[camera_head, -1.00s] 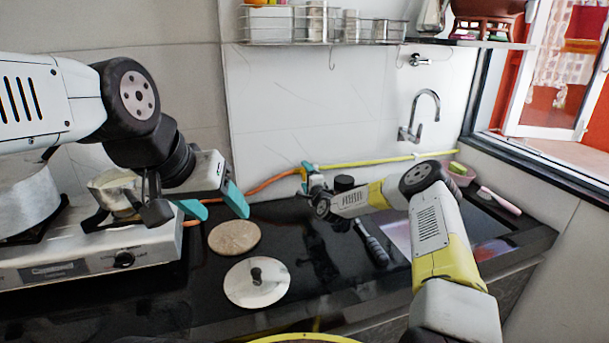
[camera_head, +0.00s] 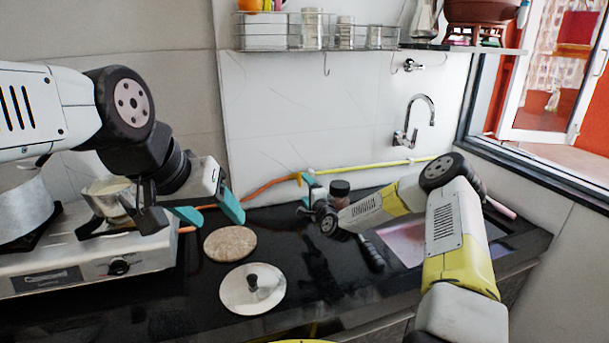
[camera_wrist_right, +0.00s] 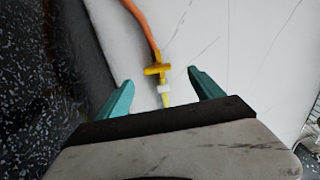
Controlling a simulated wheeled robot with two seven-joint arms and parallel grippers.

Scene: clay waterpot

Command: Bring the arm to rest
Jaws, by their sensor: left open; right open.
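My left gripper (camera_head: 208,212) hangs open above the counter, beside the gas stove, with its teal fingers pointing down and to the right. Nothing is between its fingers. My right arm (camera_head: 458,235), white and yellow, reaches in from the lower right and bends back to the left over the counter. My right gripper (camera_head: 308,188) is near the back wall and partly hidden by its own wrist. In the right wrist view its teal fingers (camera_wrist_right: 160,82) are spread. A yellow hose valve (camera_wrist_right: 158,69) shows between them against the wall, and no grip on it is visible.
The stove (camera_head: 90,250) with a pot (camera_head: 22,208) is at left. A round brown board (camera_head: 230,243) and a metal lid (camera_head: 252,288) lie on the black counter (camera_head: 320,275). A dark-lidded jar (camera_head: 340,197) stands close to the right wrist. A wall rack (camera_head: 320,36) hangs above.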

